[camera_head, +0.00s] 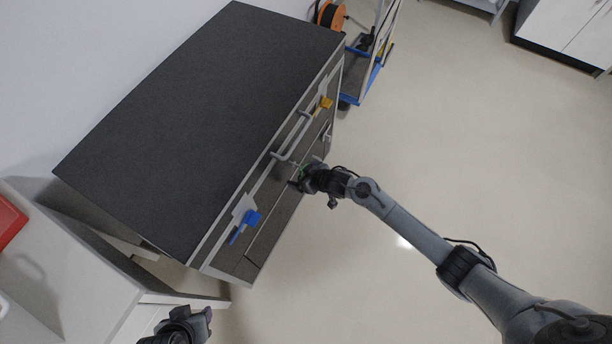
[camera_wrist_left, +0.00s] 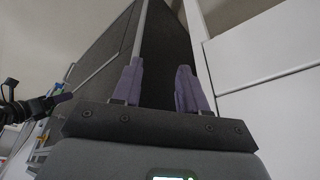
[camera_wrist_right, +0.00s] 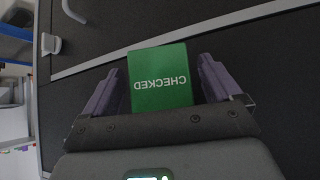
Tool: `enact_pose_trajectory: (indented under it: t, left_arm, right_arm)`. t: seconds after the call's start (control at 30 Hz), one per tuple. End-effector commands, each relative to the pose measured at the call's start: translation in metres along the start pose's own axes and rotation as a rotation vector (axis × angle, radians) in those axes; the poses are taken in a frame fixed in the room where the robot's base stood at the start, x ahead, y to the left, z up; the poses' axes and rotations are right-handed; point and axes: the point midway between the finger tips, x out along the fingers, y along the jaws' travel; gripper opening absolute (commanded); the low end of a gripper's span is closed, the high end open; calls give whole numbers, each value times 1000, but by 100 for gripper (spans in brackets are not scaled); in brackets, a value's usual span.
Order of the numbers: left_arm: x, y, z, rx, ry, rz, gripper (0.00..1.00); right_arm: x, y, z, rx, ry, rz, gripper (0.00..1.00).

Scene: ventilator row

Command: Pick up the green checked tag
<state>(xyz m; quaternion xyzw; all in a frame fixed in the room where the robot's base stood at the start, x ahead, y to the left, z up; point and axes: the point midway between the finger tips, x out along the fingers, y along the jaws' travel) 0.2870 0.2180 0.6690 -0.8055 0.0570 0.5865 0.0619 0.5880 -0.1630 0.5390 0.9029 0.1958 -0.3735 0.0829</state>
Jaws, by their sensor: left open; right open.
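The green checked tag (camera_wrist_right: 160,78) shows in the right wrist view, its word "CHECKED" upside down. It lies between the two fingers of my right gripper (camera_wrist_right: 163,85), which is open, with a narrow gap visible beside the tag. In the head view my right gripper (camera_head: 300,180) is at the front of the dark-topped cabinet, below its grey handle; a bit of the green tag (camera_head: 305,172) shows there, mostly hidden by the gripper. My left gripper (camera_head: 202,318) is at the bottom of the head view, and in the left wrist view (camera_wrist_left: 157,88) it is open and empty.
The cabinet (camera_head: 200,100) has a bare dark top. A blue-edged cart (camera_head: 362,82) stands beyond. The floor at right is clear.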

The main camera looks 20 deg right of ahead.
Motion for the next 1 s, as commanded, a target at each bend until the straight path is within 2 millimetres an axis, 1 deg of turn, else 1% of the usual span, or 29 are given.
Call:
enact_pose_trajectory:
  t: [0.1,0.13,0.5,0.53,0.77,1.0]
  left_arm:
    - [0,1,0,-5,1,4,43]
    - [0,1,0,-5,1,4,43]
    - [0,1,0,-3,1,3,43]
    - [0,1,0,-2,0,2,43]
    - [-1,-1,0,5,-1,-4,43]
    - [-4,-2,-1,7,-1,-6,43]
  right_arm:
    - [0,0,0,0,0,0,92]
    - [0,0,0,0,0,0,90]
    - [-1,0,0,0,0,0,33]
    - [-1,0,0,0,0,0,32]
    - [-1,0,-1,0,0,0,32]
    - [-11,0,-11,-1,1,0,32]
